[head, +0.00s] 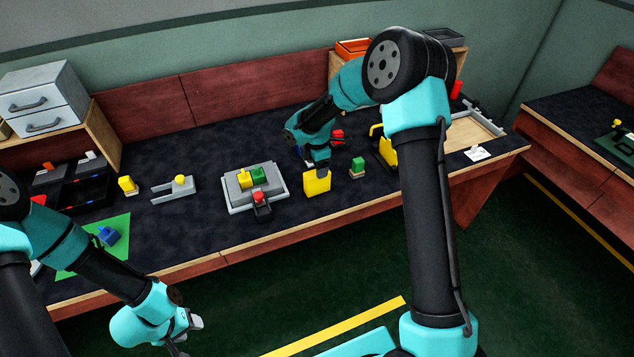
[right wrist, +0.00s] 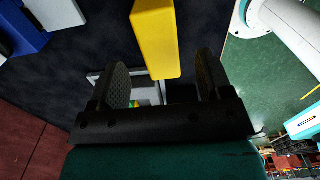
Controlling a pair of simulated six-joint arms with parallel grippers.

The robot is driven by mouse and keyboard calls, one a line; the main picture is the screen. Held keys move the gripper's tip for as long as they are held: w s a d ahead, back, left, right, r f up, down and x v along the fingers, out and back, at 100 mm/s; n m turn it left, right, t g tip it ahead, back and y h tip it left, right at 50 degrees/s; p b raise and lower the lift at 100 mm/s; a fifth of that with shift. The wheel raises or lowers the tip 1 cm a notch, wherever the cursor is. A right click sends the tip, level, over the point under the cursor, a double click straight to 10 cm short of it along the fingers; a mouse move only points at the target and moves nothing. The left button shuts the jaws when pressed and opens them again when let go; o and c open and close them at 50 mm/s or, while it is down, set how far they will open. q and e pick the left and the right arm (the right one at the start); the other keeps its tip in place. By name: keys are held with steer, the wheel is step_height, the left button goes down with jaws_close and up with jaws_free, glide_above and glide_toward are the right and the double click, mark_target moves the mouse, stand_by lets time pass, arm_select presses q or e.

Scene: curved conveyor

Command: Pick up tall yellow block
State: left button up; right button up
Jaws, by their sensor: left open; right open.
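A tall yellow block (head: 316,184) stands on the dark table right of the grey tray in the head view. It also shows in the right wrist view (right wrist: 155,40), lined up with the gap between my fingers. My right gripper (right wrist: 163,80) is open, with one finger on each side of that gap. In the head view it hangs just above the block, its fingers mostly hidden; I cannot tell whether they touch it. My left gripper (head: 188,335) is open and empty, off the table's front edge at the lower left.
Red items (head: 337,137) lie behind the gripper. The table front is clear.

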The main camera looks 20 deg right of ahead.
mark_target(317, 182)
steer(key=shift+f, duration=2)
steer(key=shift+c, duration=0.3)
steer(key=c, duration=1)
